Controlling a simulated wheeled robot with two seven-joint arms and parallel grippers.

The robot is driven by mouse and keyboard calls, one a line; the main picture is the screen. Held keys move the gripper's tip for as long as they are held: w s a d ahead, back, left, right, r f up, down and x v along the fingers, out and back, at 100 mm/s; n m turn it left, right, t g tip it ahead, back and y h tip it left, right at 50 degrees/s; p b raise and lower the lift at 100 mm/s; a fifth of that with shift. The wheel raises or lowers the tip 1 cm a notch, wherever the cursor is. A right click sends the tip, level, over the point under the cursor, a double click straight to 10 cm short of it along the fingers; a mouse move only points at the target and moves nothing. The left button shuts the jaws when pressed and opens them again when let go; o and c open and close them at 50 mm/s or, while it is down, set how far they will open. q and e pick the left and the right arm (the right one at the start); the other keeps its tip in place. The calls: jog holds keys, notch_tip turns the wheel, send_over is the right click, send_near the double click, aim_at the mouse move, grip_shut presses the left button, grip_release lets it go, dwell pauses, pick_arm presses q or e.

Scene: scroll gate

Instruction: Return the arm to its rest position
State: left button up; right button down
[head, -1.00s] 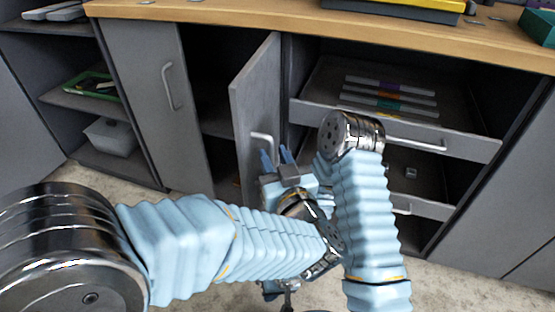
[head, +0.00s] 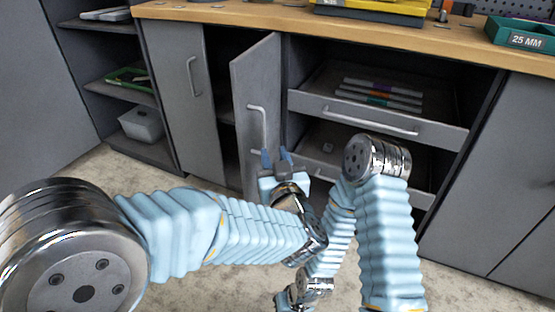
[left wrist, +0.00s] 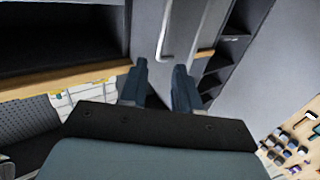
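My left gripper (head: 275,157) is in front of the open grey cabinet door (head: 258,80). Its two blue fingers stand apart and I see nothing between them. The door's bar handle (head: 257,125) is just above and left of the fingertips; in the head view I cannot tell the exact gap. In the left wrist view the fingers (left wrist: 161,80) are also apart, with a grey panel and a handle (left wrist: 166,30) beyond them. My right arm folds down at the bottom of the head view; its end is partly cut off, and its fingers do not show clearly.
A drawer (head: 380,120) with several coloured-label strips is pulled out right of the door, with another below. A wooden worktop (head: 230,14) runs above. Open shelves (head: 118,92) at left hold a green tray and a white bin (head: 142,123). The floor in front is clear.

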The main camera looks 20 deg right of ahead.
dwell(0.3)
pick_arm(q)
jog(key=w+a+f+g+p, duration=0.1)
jog(key=w+a+f+g, duration=0.15)
jog(key=a+f, duration=0.4)
jog(key=w+a+f+g, duration=0.2)
jog(key=w+a+f, duration=0.1)
jog(key=f, duration=0.6)
jog(key=s+a+f+g+p, duration=0.1)
jog(key=a+f+g, duration=0.1)
jog(key=a+f, duration=0.3)
jog(key=s+a+f+g, duration=0.2)
jog(key=a+f, duration=0.1)
jog(key=f, duration=0.4)
jog(key=s+a+f+n+g, duration=0.1)
jog(key=s+a+f+g, duration=0.2)
jog(key=s, duration=0.3)
jog(key=s+a+f+n+g+h, duration=0.1)
jog(key=s+a+f+g, duration=0.1)
jog(key=s+f, duration=0.3)
jog(key=s+a+f+n+g+h+p, duration=0.1)
jog(key=s+a+f+g, duration=0.2)
jog(key=s, duration=0.5)
jog(key=shift+s+a+f+g, duration=0.25)
jog(key=shift+a+f+g, duration=0.1)
jog(key=shift+a+f, duration=0.55)
jog(key=shift+w+r, duration=0.1)
jog(key=shift+r, duration=0.05)
